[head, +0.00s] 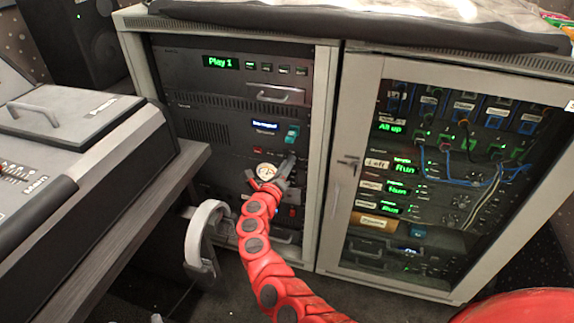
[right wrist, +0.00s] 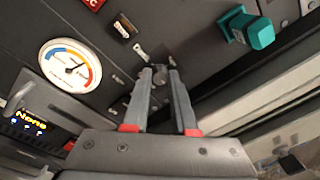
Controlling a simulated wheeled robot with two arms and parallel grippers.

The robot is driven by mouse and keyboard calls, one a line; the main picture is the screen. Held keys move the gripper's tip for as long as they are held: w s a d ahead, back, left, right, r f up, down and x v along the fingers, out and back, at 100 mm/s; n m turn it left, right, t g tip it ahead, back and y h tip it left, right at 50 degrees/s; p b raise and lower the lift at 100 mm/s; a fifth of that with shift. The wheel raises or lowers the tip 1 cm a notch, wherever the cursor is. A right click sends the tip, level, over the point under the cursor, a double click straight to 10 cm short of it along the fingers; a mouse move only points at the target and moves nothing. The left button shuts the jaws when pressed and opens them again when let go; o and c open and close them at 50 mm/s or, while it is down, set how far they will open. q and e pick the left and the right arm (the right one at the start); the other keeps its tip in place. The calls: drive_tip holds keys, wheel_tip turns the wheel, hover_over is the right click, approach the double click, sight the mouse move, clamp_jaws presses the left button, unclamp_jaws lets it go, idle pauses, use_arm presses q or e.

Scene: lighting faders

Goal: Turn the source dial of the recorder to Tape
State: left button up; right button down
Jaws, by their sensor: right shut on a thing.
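The recorder panel (head: 220,155) is in the left rack, below the unit showing "Play 1". My right gripper (head: 287,163) reaches to this panel from below. In the right wrist view, my right gripper (right wrist: 160,80) has its two fingers closed around a small dark dial (right wrist: 158,73) on the panel. The fingers hide most of the dial, and I cannot read its setting or the labels around it. My left gripper is not in view.
A round gauge (right wrist: 70,65) sits left of the fingers and a teal knob (right wrist: 250,32) to the upper right. The rack frame (head: 322,150) runs close on the right. A grey curved object (head: 203,235) stands left of my arm. A glass-doored rack (head: 345,210) stands to the right.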

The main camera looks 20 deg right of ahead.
idle(0.4)
drive_tip(key=n+p, duration=0.5)
drive_tip(key=n, duration=0.4)
drive_tip(key=n+t+p, duration=0.1)
drive_tip(key=n+p, duration=0.5)
drive_tip(key=n, duration=0.3)
drive_tip(key=shift+f+n, duration=0.2)
drive_tip(key=shift+n, duration=0.1)
drive_tip(key=shift+s+f, duration=0.1)
drive_tip(key=shift+d, duration=0.1)
drive_tip(key=c, duration=0.7)
unclamp_jaws()
